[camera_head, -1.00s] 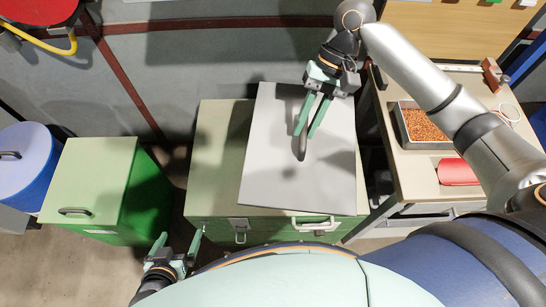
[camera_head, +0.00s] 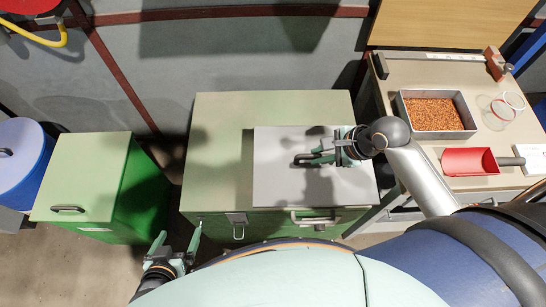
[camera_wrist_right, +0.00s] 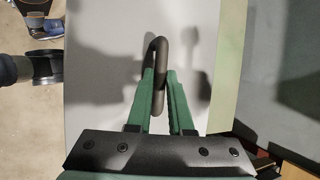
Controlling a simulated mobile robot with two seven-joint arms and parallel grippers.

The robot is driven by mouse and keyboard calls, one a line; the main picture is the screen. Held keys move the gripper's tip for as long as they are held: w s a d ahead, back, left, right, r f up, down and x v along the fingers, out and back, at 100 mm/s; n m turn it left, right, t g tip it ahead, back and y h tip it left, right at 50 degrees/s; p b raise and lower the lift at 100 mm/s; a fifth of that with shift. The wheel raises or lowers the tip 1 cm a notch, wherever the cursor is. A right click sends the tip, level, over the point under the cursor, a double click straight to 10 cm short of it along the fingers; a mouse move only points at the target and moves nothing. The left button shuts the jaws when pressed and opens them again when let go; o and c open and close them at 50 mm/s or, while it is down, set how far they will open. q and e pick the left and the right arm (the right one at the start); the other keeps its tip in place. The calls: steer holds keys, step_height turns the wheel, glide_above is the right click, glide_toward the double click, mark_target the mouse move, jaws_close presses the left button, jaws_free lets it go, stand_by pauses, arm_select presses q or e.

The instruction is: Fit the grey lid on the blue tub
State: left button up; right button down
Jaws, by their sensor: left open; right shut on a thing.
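A flat, square grey lid (camera_head: 275,185) with a dark loop handle (camera_head: 301,160) lies over the right part of a pale green chest; whether it touches the chest top I cannot tell. My right gripper (camera_head: 318,158) is shut on that handle, and the right wrist view shows the handle (camera_wrist_right: 157,50) between its fingertips (camera_wrist_right: 160,78). A round blue tub (camera_head: 38,172) stands at the far left edge, partly cut off, with a bluish round top and dark handle on it. My left gripper (camera_head: 180,245) is open and empty at the lower left, away from both.
The green chest (camera_head: 215,150) has latches and a front handle. A green bin (camera_head: 85,180) with a closed lid stands between it and the tub. The right bench (camera_head: 408,165) holds a tray of copper-coloured granules (camera_head: 435,114), a red scoop (camera_head: 468,161) and a glass jar (camera_head: 497,113).

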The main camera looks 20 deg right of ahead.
mark_target(289, 145)
steer(key=shift+d, duration=0.15)
arm_select(q)
steer(key=shift+f, duration=0.1)
arm_select(e)
steer(key=shift+f, duration=0.1)
